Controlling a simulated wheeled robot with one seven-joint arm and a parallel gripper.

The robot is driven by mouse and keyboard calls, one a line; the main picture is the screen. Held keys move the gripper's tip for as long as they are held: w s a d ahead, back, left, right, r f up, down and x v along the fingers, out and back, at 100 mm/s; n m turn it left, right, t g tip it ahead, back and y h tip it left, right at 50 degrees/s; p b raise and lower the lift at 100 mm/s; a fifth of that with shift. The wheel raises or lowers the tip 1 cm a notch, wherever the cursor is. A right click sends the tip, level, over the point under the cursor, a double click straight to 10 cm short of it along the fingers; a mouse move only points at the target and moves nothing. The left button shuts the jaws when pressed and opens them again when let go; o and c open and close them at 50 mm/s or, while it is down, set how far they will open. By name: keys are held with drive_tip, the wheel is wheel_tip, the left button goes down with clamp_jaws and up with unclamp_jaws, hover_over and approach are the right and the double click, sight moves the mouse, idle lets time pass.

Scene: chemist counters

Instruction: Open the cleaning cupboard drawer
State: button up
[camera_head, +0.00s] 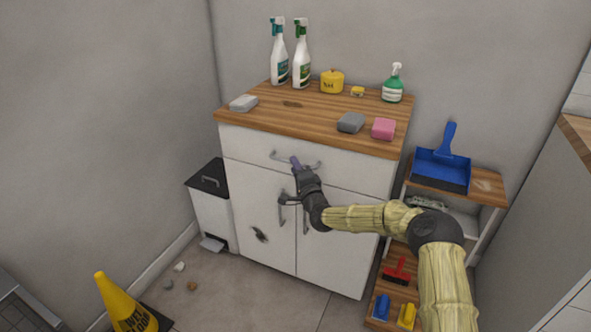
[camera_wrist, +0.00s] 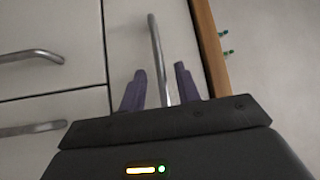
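The white cupboard has a wide drawer (camera_head: 245,144) under its wooden top, and the drawer front looks flush and closed. A grey metal bar handle (camera_head: 313,166) runs across the drawer front. My gripper (camera_head: 297,163) is at the middle of this handle. In the wrist view, the handle (camera_wrist: 156,50) passes between the two purple fingers of my gripper (camera_wrist: 160,70). The fingers stand apart, one on each side of the bar, with visible gaps. Part of the handle is hidden behind my gripper in the head view.
Two cupboard doors (camera_head: 262,210) with upright handles lie below the drawer. Spray bottles (camera_head: 302,62), sponges and a yellow pot (camera_head: 332,82) stand on the top (camera_head: 270,113). A bin (camera_head: 211,213) stands left, a low shelf (camera_head: 483,184) right. A yellow cone (camera_head: 125,305) is on the floor.

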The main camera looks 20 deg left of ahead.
drive_tip(key=shift+w+a, duration=0.15)
clamp_jaws()
idle(0.4)
